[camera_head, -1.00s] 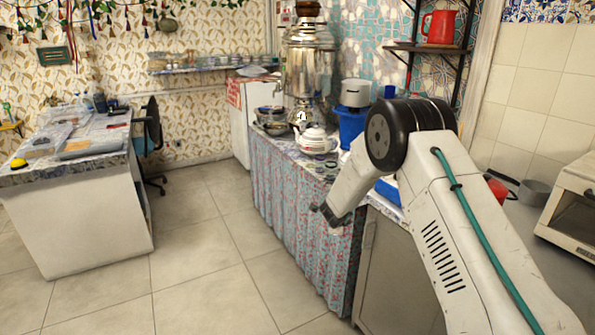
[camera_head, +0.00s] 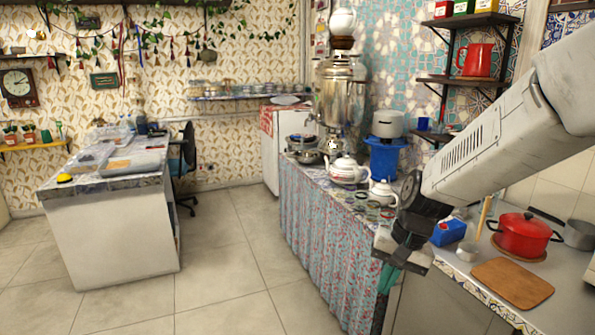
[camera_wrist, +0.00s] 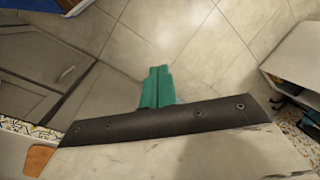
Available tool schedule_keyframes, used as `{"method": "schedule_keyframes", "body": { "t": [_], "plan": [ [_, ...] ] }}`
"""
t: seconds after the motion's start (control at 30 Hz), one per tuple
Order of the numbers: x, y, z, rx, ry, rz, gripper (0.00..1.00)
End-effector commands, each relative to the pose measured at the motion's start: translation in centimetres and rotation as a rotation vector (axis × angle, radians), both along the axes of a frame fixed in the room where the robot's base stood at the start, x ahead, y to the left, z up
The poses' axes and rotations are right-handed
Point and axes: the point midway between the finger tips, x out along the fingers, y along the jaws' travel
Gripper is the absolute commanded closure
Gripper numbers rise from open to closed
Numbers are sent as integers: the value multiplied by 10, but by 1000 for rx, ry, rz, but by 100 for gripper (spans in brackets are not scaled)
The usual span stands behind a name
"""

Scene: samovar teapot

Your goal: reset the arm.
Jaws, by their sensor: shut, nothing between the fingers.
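My gripper (camera_head: 388,279) hangs off the front edge of the counter in the head view, its teal fingers pointing down. In the wrist view its two teal fingers (camera_wrist: 157,87) are pressed together with nothing between them, above the tiled floor. My arm reaches in from the right side of the head view, folded over the counter. The tall metal samovar (camera_head: 341,100) stands on the counter with a white teapot (camera_head: 345,171) and a smaller white pot (camera_head: 382,193) in front of it. My gripper is apart from all of these.
A red pot (camera_head: 524,235), a wooden board (camera_head: 512,283) and a blue box (camera_head: 448,232) lie on the right counter near my arm. A blue container (camera_head: 385,157) stands behind the teapots. The tiled floor (camera_head: 228,262) between counter and white desk (camera_head: 115,235) is clear.

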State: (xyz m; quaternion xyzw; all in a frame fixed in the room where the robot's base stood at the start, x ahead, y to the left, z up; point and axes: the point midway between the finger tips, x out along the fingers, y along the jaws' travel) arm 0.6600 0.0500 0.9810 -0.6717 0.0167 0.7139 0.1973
Motion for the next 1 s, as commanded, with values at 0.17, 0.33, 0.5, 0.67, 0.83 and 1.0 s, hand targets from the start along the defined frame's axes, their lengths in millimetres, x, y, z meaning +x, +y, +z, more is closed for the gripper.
{"method": "schedule_keyframes", "body": {
  "t": [0.17,0.33,0.5,0.67,0.83,1.0],
  "plan": [
    [-83,-25,45,-70,27,170,100],
    [-152,-50,73,-148,38,280,100],
    [-208,-71,90,-224,5,324,100],
    [-233,-79,102,-267,-84,312,100],
    [-240,-80,115,-277,-158,294,100],
    [-240,-81,118,-279,-174,287,100]
  ]
}}
